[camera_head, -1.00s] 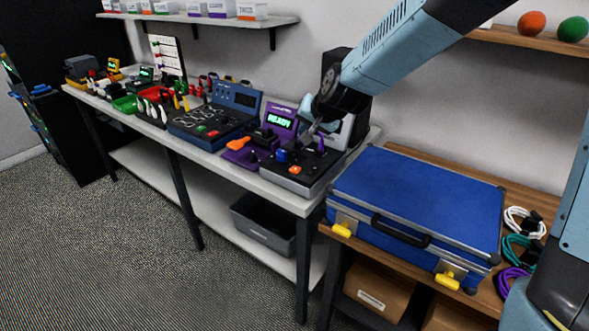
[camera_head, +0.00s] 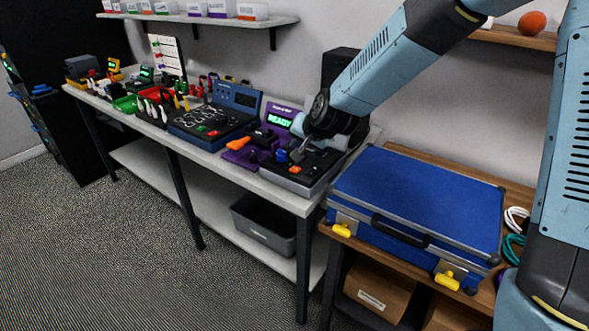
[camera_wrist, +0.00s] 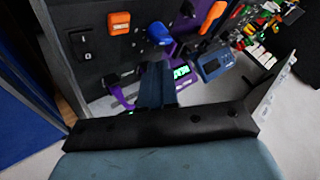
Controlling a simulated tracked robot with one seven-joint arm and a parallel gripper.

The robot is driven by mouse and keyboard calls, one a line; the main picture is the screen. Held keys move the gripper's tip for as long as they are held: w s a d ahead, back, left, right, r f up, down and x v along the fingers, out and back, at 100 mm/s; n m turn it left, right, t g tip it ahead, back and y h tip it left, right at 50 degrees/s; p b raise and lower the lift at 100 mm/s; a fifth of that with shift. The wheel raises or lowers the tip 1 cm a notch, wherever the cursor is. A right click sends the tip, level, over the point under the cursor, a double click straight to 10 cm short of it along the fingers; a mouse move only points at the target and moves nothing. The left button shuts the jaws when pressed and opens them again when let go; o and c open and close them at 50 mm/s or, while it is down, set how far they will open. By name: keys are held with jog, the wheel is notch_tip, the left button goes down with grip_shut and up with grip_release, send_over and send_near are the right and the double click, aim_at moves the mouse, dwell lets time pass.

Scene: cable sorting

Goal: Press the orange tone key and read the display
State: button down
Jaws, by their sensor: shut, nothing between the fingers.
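The orange key (camera_head: 295,170) sits on the sloped top of a dark box (camera_head: 310,172) at the near end of the bench; it also shows in the wrist view (camera_wrist: 119,23). A blue knob (camera_head: 281,156) is beside it, also in the wrist view (camera_wrist: 159,33). The purple device behind has a display reading READY (camera_head: 279,120) in green; its green text shows partly in the wrist view (camera_wrist: 181,72). My gripper (camera_head: 298,155) is shut and empty, over the box, up and right of the orange key. Its fingers (camera_wrist: 156,85) point toward the panel, apart from the key.
An orange-handled tool (camera_head: 238,143) lies on the purple device's left side. A blue instrument (camera_head: 213,115) stands farther left. A blue case (camera_head: 415,195) lies on the wooden table at right, with cable coils (camera_head: 515,225) beyond it. A grey bin (camera_head: 265,222) is below the bench.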

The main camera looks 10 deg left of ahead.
aim_at(298, 170)
jog(key=shift+f, duration=2.6)
jog(key=shift+s+f, duration=0.1)
jog(key=shift+f, duration=0.6)
dwell(0.8)
dwell(0.3)
jog(key=shift+r, duration=0.8)
jog(key=shift+r, duration=0.1)
jog(key=shift+r, duration=2.4)
jog(key=shift+d, duration=0.1)
